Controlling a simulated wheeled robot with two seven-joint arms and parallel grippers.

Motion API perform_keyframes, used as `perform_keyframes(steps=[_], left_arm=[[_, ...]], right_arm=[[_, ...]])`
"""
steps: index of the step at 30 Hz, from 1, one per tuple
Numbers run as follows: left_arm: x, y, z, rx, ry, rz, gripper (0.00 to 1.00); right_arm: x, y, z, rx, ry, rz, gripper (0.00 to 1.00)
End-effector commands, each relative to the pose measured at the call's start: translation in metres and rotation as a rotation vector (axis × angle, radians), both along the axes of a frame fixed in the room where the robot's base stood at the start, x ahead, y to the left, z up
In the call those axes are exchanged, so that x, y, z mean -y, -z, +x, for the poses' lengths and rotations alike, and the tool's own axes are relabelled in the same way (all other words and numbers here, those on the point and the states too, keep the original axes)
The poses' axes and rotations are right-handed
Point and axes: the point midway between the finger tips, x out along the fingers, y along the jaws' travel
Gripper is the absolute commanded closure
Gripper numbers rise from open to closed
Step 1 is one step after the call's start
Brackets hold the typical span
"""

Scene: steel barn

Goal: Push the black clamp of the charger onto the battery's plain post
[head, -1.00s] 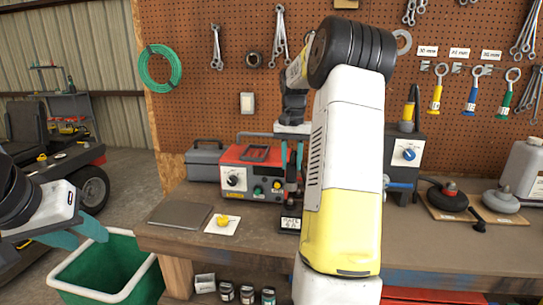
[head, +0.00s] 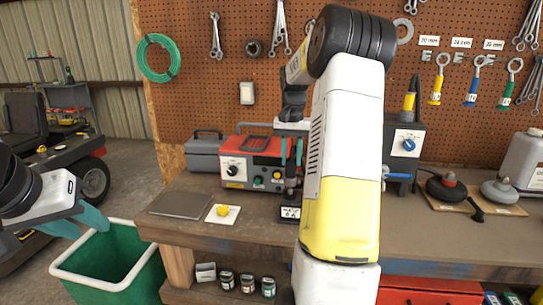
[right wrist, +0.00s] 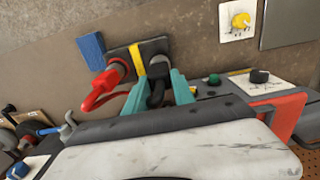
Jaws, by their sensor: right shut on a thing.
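My right gripper (right wrist: 164,92) is shut on the black clamp (right wrist: 156,90), whose dark jaws show between the teal fingers. The clamp is right at the battery's dark plain post (right wrist: 158,64); I cannot tell whether it is seated. The battery (right wrist: 138,50) has a dark top with a yellow strip. The red clamp (right wrist: 103,92) is at the other, reddish post. In the head view my right gripper (head: 291,158) hangs in front of the red charger (head: 252,164), and my arm hides the battery. My left gripper (head: 76,224) is open and empty, left of the bench.
A blue block (right wrist: 91,50) lies beside the battery. A yellow knob on a white card (head: 222,213) and a grey plate (head: 181,204) lie left on the bench. A green bin (head: 112,265) is below my left gripper.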

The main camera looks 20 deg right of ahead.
Motion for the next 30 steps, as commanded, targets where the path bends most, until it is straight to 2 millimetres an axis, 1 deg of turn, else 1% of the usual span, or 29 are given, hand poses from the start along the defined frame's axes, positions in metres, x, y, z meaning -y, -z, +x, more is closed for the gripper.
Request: perform_keyframes(steps=[30], left_arm=[[0.0,0.0,0.0,0.0,0.0,0.0,0.64]], right_arm=[[0.0,0.031,0.0,0.001,0.0,0.0,1.0]])
